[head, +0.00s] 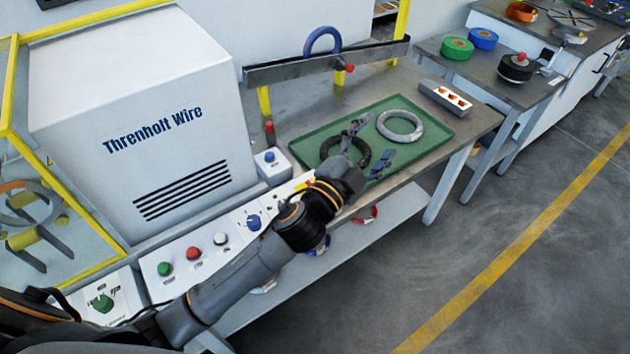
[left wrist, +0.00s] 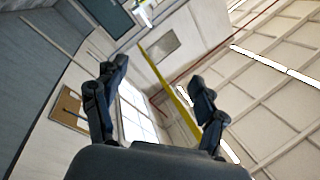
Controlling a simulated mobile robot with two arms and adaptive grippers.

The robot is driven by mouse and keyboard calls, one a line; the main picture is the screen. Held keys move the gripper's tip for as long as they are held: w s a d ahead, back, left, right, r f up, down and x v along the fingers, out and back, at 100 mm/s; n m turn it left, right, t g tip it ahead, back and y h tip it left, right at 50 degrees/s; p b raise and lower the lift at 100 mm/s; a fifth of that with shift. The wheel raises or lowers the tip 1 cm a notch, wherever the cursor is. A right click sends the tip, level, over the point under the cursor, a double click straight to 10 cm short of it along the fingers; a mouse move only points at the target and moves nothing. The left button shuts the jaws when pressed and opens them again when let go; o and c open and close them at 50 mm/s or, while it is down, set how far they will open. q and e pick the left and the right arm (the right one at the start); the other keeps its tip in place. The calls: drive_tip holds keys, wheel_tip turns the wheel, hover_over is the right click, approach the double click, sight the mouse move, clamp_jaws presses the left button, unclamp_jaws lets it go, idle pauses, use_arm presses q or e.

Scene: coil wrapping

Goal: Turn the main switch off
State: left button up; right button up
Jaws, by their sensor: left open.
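A green rotary knob (head: 103,303) sits on a white marked plate at the lower left, below the yellow-framed guard. A blue rotary knob (head: 253,222) sits on the white control strip along the machine's front edge. I cannot read which one is labelled as the main switch. My left gripper (head: 368,148) is open over the green tray, right of both knobs and apart from them. Its two spread fingers also show in the left wrist view (left wrist: 157,102), with nothing between them. My left arm passes in front of part of the control strip. My right gripper is not in view.
Green (head: 165,268), red (head: 193,253) and white (head: 220,238) buttons line the strip. The large white machine (head: 140,100) stands behind the strip. Open floor lies right.

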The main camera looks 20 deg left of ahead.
use_arm(q)
drive_tip(key=s+d+r+m+g+h, duration=0.25)
drive_tip(key=d+m+g+h, duration=0.45)
drive_tip(key=m, duration=0.4)
drive_tip(key=s+d+r+m+g+h, duration=0.1)
drive_tip(key=s+d+m+g+h, duration=0.25)
drive_tip(key=d+m+g, duration=0.6)
drive_tip(key=w+a+f+m+g+y, duration=0.2)
drive_tip(key=w+a+f+m+y, duration=0.2)
drive_tip(key=a+f+m+y, duration=0.65)
drive_tip(key=w+a+n+y, duration=0.1)
drive_tip(key=w+a+y, duration=0.25)
drive_tip(key=a, duration=0.65)
drive_tip(key=w+a+n+y, duration=0.15)
drive_tip(key=a+y, duration=0.25)
drive_tip(key=a, duration=0.5)
drive_tip(key=shift+m, duration=0.35)
drive_tip(key=f+p, duration=0.1)
drive_tip(key=f, duration=0.5)
drive_tip(key=f+p, duration=0.2)
drive_tip(key=f, duration=0.4)
drive_tip(key=shift+w+f, duration=0.2)
drive_tip(key=shift+f, duration=0.7)
